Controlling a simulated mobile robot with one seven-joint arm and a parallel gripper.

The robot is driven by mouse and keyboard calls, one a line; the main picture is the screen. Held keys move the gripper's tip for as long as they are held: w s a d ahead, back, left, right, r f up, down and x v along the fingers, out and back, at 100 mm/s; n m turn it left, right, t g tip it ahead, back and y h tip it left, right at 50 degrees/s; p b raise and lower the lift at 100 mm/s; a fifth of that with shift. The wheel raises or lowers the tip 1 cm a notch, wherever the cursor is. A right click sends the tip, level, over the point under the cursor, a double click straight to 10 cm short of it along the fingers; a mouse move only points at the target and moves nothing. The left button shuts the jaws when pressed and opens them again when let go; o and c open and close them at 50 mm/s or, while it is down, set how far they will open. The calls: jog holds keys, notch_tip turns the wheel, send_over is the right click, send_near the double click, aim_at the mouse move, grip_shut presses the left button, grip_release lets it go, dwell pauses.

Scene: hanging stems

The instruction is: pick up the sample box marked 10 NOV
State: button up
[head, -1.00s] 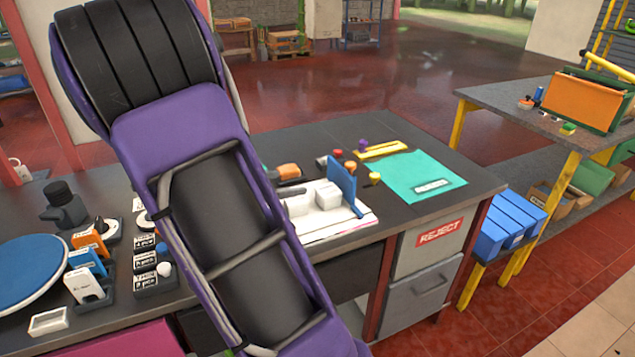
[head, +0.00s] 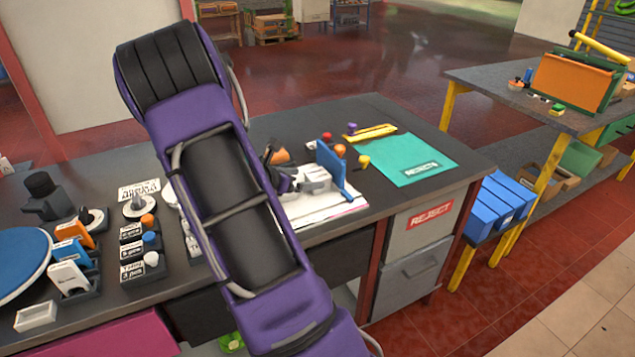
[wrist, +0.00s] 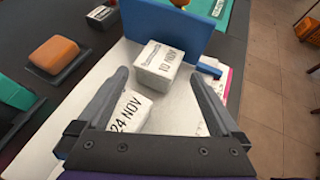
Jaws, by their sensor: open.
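The sample box marked 10 NOV (wrist: 158,66) is a small white block with dark print, on a white surface close to a blue upright panel (wrist: 160,28). My gripper (wrist: 158,78) is open and empty in the wrist view. Its fingertips point toward the 10 NOV box, one to each side of its near end. A second white box marked 24 NOV (wrist: 130,110) lies nearer, between the fingers and close to the left one. In the head view white boxes (head: 318,174) show beside the blue panel (head: 329,160), with labels too small to read.
A teal rejects mat (head: 405,165) lies right of the panel, with small coloured knobs between. The floor beyond the bench is open.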

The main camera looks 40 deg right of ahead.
aim_at(313, 177)
jog(key=x, duration=0.5)
jog(key=shift+d, duration=0.1)
jog(key=c, duration=1.3)
jog(key=shift+c, duration=0.3)
jog(key=shift+r, duration=0.15)
